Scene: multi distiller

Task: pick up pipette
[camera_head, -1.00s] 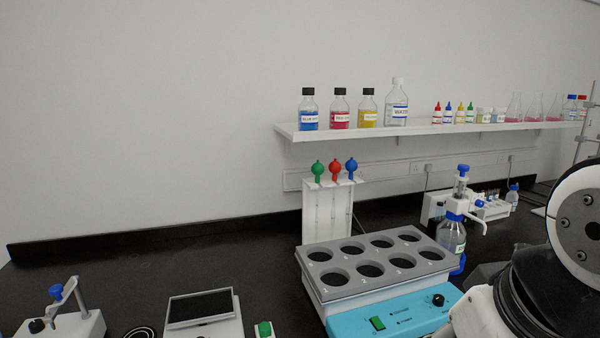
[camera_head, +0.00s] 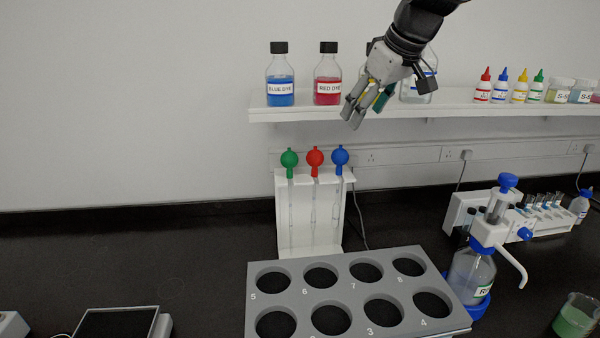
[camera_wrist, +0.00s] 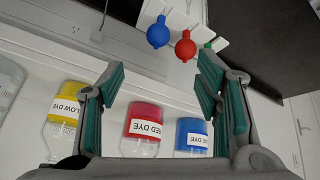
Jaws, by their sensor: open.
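Three pipettes hang upright in a white rack on the bench in the head view: one with a green bulb (camera_head: 289,160), one with a red bulb (camera_head: 315,159) and one with a blue bulb (camera_head: 340,158). My gripper (camera_head: 354,112) is open and empty, above and slightly right of them, in front of the shelf. In the wrist view the blue bulb (camera_wrist: 158,34) and red bulb (camera_wrist: 185,46) show beyond the fingers, near the top. The green bulb (camera_wrist: 209,45) is mostly hidden behind a finger. No pipette is between the fingers.
The shelf (camera_head: 400,108) carries a blue dye bottle (camera_head: 280,82), a red dye bottle (camera_head: 328,85) and several others close behind my gripper. A grey block with round holes (camera_head: 345,290) stands before the rack (camera_head: 331,235). A dispenser bottle (camera_head: 470,272) is at right.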

